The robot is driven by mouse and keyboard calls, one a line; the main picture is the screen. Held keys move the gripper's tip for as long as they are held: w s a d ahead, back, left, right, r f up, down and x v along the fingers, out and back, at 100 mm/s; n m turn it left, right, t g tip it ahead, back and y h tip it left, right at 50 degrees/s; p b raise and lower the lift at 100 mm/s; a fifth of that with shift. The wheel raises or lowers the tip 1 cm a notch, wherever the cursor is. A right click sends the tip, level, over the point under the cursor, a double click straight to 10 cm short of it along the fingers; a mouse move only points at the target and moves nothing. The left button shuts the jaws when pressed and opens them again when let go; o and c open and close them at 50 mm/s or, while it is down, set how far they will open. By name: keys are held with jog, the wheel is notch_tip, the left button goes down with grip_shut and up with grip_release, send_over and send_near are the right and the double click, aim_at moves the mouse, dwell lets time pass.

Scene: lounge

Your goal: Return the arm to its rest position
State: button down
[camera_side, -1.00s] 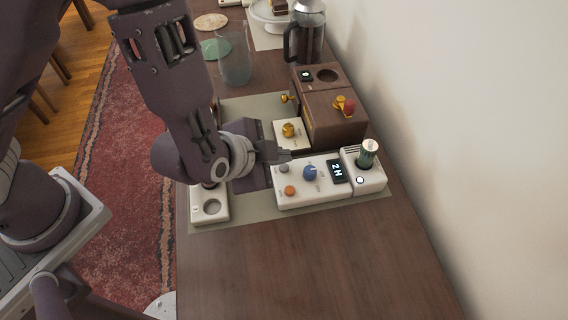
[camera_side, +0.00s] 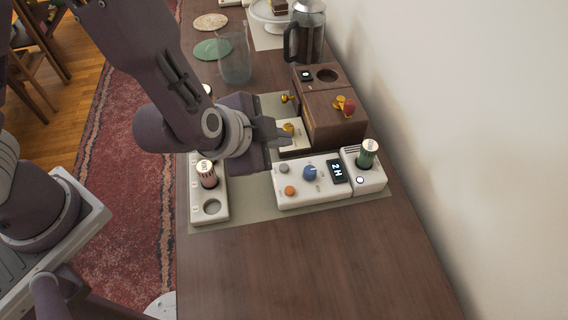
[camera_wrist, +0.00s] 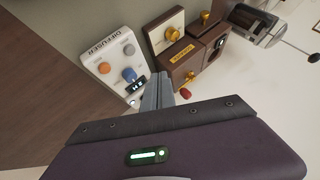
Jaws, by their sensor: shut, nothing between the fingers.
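My gripper (camera_side: 284,136) is shut and empty. In the side view it hovers above the grey mat (camera_side: 252,201), behind the white diffuser box and beside the white panel with a gold knob (camera_side: 289,130). In the wrist view my closed fingers (camera_wrist: 157,88) point between the diffuser box (camera_wrist: 112,62) and the brown wooden box (camera_wrist: 190,58). The diffuser box (camera_side: 283,201) has a blue dial, an orange button, a grey button and a display reading "2H". A green vial (camera_side: 368,155) stands upright in its right end.
A white rack (camera_side: 206,187) holds a dark red vial (camera_side: 207,173) with an empty hole in front. The brown box (camera_side: 345,127) with gold and red knobs, a glass (camera_side: 235,62) and a French press (camera_side: 308,38) stand farther back. A wall rises on the right. The table front is clear.

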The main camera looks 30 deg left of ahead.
dwell(0.3)
jog(key=s+a+r+n+g+y, duration=0.1)
jog(key=s+a+r+n+y, duration=0.1)
jog(key=a+r, duration=0.35)
jog(key=s+a+r+n+y, duration=0.2)
jog(key=a+r+n+y, duration=0.1)
jog(key=a, duration=0.6)
jog(key=s+a+r+n+g+y, duration=0.1)
jog(key=s+a+r+n+y, duration=0.2)
jog(key=a, duration=0.5)
jog(key=s+d+r+n+h, duration=0.1)
jog(key=s+d+r+h, duration=0.1)
jog(key=s, duration=0.3)
jog(key=s+d+r+n+g+h, duration=0.1)
jog(key=s+r+h, duration=0.2)
jog(key=s, duration=0.3)
jog(key=shift+s+d+n+h, duration=0.2)
jog(key=shift+d+n+h, duration=0.2)
jog(key=shift+h, duration=0.4)
dwell(1.5)
